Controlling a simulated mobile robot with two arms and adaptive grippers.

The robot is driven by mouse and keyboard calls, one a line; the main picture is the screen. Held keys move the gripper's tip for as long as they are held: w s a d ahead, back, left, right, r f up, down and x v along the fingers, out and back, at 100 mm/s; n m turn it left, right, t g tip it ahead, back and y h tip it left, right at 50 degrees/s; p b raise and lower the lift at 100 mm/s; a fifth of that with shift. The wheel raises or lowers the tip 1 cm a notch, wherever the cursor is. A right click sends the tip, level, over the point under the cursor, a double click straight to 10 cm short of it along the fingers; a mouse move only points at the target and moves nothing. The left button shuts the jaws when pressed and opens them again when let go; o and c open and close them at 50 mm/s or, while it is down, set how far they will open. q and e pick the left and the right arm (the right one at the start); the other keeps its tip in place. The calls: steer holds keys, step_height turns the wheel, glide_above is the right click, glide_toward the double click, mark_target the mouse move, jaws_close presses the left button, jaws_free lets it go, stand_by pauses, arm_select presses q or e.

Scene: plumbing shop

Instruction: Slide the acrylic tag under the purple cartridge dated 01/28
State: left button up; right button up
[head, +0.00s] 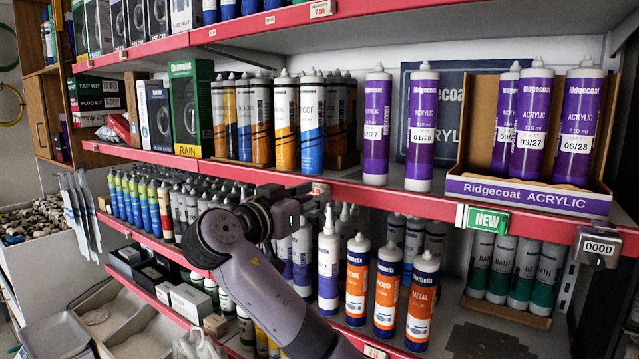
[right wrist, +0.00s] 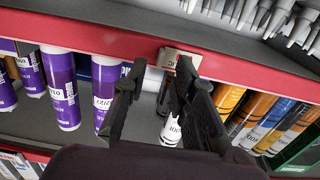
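The purple cartridge dated 01/28 (head: 421,130) stands upright on the middle shelf, right of the one dated 01/27 (head: 377,125). In the upside-down right wrist view the 01/28 cartridge (right wrist: 61,88) is left of the 01/27 one (right wrist: 104,92). A small pale tag (head: 321,188) is on the red shelf rail, left of both; its print is too small to read. The tag (right wrist: 181,59) also shows at my right fingertips in the wrist view. My right gripper (right wrist: 161,68) is open, its fingers apart; in the head view it (head: 300,192) is at the rail. My left gripper is out of view.
A cardboard display box (head: 526,195) with purple cartridges stands at the right. A green NEW tag (head: 483,219) and a 0000 counter (head: 599,246) are on the rail. Upright cartridges (head: 388,288) crowd the shelf below. The rail between the pale tag and the NEW tag looks clear.

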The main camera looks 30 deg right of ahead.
mark_target(317, 190)
steer(key=x, duration=0.3)
steer(key=shift+p, duration=0.35)
steer(key=shift+a, duration=0.1)
jaws_close()
stand_by(0.5)
